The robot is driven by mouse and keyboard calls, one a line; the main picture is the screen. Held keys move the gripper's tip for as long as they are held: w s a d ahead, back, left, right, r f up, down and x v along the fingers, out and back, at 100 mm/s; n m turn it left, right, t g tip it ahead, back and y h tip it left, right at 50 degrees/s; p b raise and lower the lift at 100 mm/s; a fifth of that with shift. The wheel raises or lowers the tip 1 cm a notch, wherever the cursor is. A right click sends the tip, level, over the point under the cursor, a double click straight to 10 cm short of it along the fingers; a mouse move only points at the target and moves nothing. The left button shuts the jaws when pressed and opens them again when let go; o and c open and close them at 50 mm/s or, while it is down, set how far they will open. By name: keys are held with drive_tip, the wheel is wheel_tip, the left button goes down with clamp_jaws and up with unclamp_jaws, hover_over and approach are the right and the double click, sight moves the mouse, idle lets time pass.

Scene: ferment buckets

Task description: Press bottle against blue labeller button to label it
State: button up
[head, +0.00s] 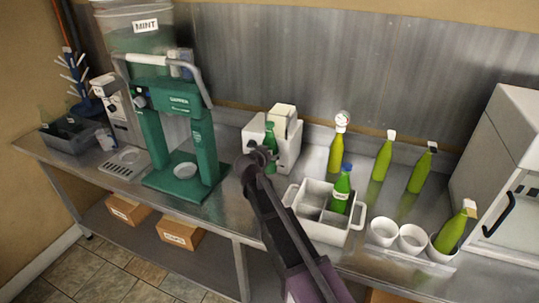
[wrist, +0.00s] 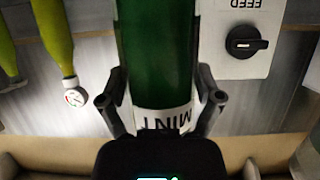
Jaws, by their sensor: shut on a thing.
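My gripper (head: 262,154) is shut on a dark green bottle (head: 270,133), held upright at the front of the white labeller (head: 287,150). In the wrist view, the fingers (wrist: 162,78) flank the green bottle (wrist: 155,50). A white label (wrist: 165,121) reading MINT, upside down in this view, shows on it between the fingers. The labeller's face (wrist: 240,62), with a black knob and the word FEED, is right beside the bottle. The blue button is not visible. I cannot tell whether the bottle touches the labeller.
A pale divided crate (head: 318,229) holding a blue-capped green bottle (head: 341,190) stands right of my arm. Several yellow-green bottles stand behind and right of it, one in a white cup (head: 442,253). A green capping machine (head: 178,150) stands left. Bare counter lies between it and the labeller.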

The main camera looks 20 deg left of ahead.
drive_tip(key=shift+s, duration=0.15)
drive_tip(key=shift+s+a, duration=0.15)
drive_tip(key=shift+s, duration=2.15)
drive_tip(key=shift+s, duration=0.1)
drive_tip(key=p+v, duration=0.3)
drive_tip(key=v, duration=0.5)
drive_tip(key=shift+s, duration=0.2)
